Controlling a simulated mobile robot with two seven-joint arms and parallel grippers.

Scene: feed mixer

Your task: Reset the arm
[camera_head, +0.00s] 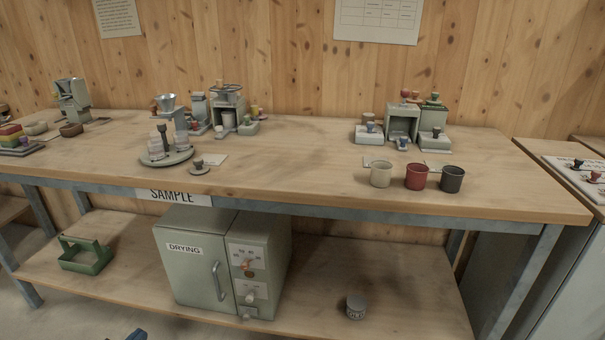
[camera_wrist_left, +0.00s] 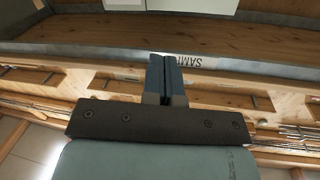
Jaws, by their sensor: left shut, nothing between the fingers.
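My left gripper shows only as a small blue tip (camera_head: 137,335) at the bottom edge of the head view, in front of and below the bench's lower shelf. In the left wrist view its two dark blue fingers (camera_wrist_left: 167,80) are pressed together with nothing between them. The fingers appear apart from the bench and its SAMPLE label (camera_wrist_left: 206,62). My right gripper is in neither view.
The wooden bench (camera_head: 300,180) carries small machines at the back and three cups, including a red cup (camera_head: 416,177), at the right. Below stand a DRYING oven (camera_head: 190,265), a green tray frame (camera_head: 85,255) and a grey tin (camera_head: 356,306). The shelf's right part is largely bare.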

